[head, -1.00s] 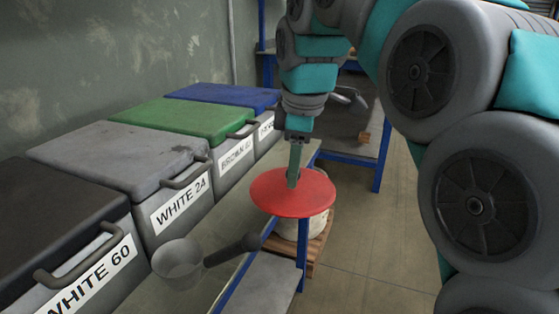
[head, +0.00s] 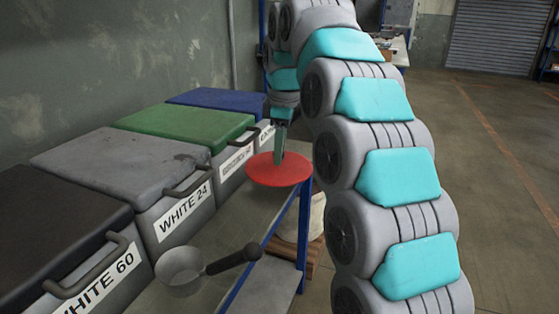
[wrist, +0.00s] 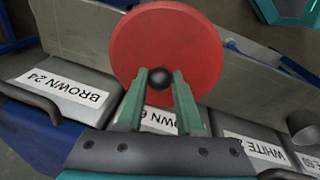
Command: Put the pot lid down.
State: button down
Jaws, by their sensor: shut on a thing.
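The pot lid (head: 265,174) is a flat red disc, roughly level, near the bench's front edge beside the green-lidded bin in the head view. In the wrist view the lid (wrist: 190,40) has a round black knob (wrist: 160,78) in its middle. My gripper (head: 279,153) comes down on the lid from above. In the wrist view the green fingers of my gripper (wrist: 159,86) are shut on the knob, one on each side. I cannot tell how much gap is under the lid.
Bins with black (head: 55,225), grey (head: 120,160), green (head: 185,127) and blue (head: 220,99) lids line the wall side. A whitish bucket (head: 302,218) stands below, past the blue bench leg (head: 303,230).

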jog(key=shift+f, duration=1.75)
jog(key=shift+f, duration=0.15)
jog(key=c, duration=0.5)
grip_release()
jog(key=shift+c, duration=0.2)
